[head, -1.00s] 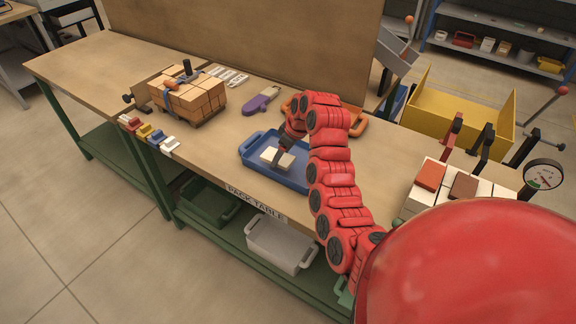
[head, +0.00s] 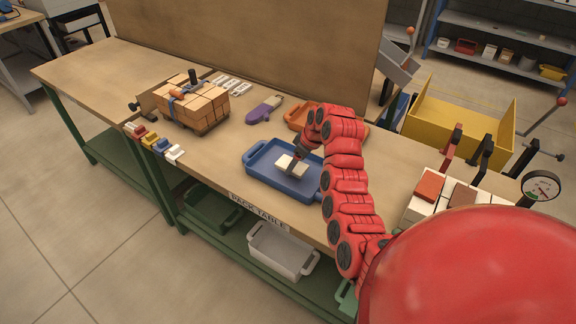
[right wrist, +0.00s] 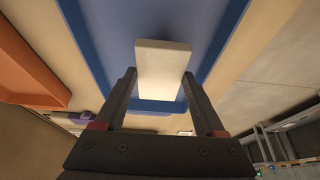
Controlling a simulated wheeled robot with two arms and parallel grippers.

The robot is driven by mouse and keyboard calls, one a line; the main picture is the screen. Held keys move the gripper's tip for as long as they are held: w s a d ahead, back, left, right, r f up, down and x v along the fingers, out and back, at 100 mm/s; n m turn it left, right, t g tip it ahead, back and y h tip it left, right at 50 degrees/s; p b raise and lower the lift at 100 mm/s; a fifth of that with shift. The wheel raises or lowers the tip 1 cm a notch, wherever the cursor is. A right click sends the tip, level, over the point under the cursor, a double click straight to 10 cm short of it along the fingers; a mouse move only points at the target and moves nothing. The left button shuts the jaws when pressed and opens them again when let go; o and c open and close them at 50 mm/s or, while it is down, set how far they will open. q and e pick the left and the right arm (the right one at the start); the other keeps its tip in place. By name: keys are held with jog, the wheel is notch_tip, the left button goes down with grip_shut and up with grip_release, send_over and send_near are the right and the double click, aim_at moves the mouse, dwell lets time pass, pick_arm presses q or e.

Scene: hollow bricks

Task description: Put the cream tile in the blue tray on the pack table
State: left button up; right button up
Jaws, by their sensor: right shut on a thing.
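The cream tile (head: 291,165) is over the blue tray (head: 262,174) on the pack table (head: 215,152). My right gripper (head: 298,154), on the red arm from the right, is shut on the tile. In the right wrist view, the cream tile (right wrist: 163,70) sits between the two dark fingers of my right gripper (right wrist: 161,80), with the blue tray (right wrist: 115,28) behind it. I cannot tell whether the tile touches the tray floor. My left gripper is not in view.
An orange tray (head: 297,116) stands just behind the blue tray. A purple-handled tool (head: 262,112) lies behind and left of it. A strapped pallet of bricks (head: 195,106) stands at the left, with small colored pieces (head: 158,143) along the front edge. Table between is bare.

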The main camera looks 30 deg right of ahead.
jog(key=shift+w+a, duration=0.65)
jog(key=shift+a, duration=0.3)
jog(key=shift+a+f+p, duration=0.1)
jog(key=shift+f+p, duration=0.1)
jog(key=shift+p, duration=0.15)
notch_tip(320, 180, down, 3)
jog(key=shift+r+p, duration=0.1)
jog(key=shift+p, duration=0.75)
jog(key=shift+f, duration=0.25)
jog(key=shift+w+f, duration=0.1)
jog(key=shift+f, duration=0.05)
